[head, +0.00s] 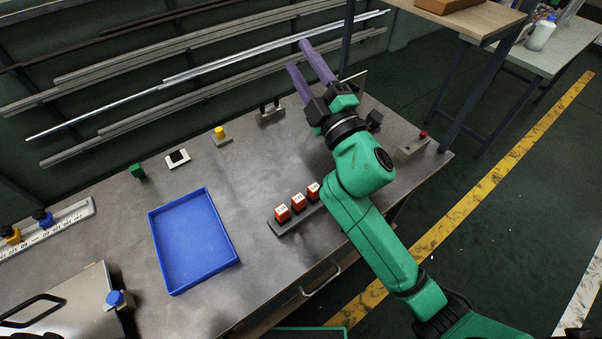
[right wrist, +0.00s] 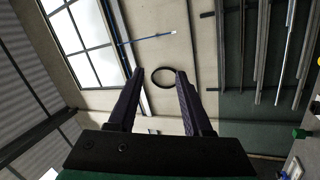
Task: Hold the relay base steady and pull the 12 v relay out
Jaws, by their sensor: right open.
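Several red relays with white labelled tops stand in a row on the dark relay base (head: 277,226), which lies on the grey table. The middle relay (head: 298,201) has one relay (head: 282,212) to its left and one (head: 314,190) to its right. I cannot read which is the 12 V one. My right gripper (head: 309,53) is raised above the far right of the table, open and empty, well away from the base. My right arm hides the base's right end. In the right wrist view my open fingers (right wrist: 160,88) point at the wall and windows. My left gripper is not in view.
A blue tray (head: 231,262) lies left of the base. A yellow button (head: 219,133), a white-framed switch (head: 177,158) and a green block (head: 137,171) stand along the back edge. A grey box with a red button (head: 411,148) is at right. The table between tray and base is clear.

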